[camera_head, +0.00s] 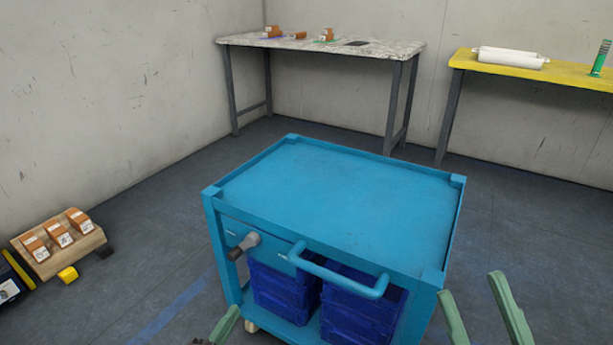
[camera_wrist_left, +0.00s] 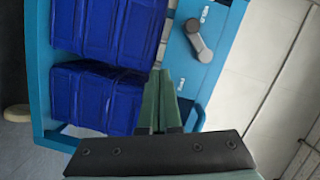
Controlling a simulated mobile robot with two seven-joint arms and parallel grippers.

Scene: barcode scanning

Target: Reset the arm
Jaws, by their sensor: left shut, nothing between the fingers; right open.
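My left gripper (camera_head: 232,314) shows only as a green fingertip at the bottom edge of the head view, in front of the cart's left side. In the left wrist view, its two green fingers (camera_wrist_left: 160,74) lie together, shut and empty. Blue bins and a grey handle show beyond them. My right gripper (camera_head: 469,284) is open and empty at the bottom right of the head view, beside the cart's front right corner. Its two green fingers stand well apart. Most of both arms is out of view.
A blue cart (camera_head: 340,190) with an empty top stands directly ahead, with a front push handle (camera_head: 340,272) and blue bins (camera_head: 285,290) below. A light-topped table (camera_head: 390,50) and a yellow table (camera_head: 560,73) stand behind. Boxes (camera_head: 60,240) sit at left. Floor right of the cart is clear.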

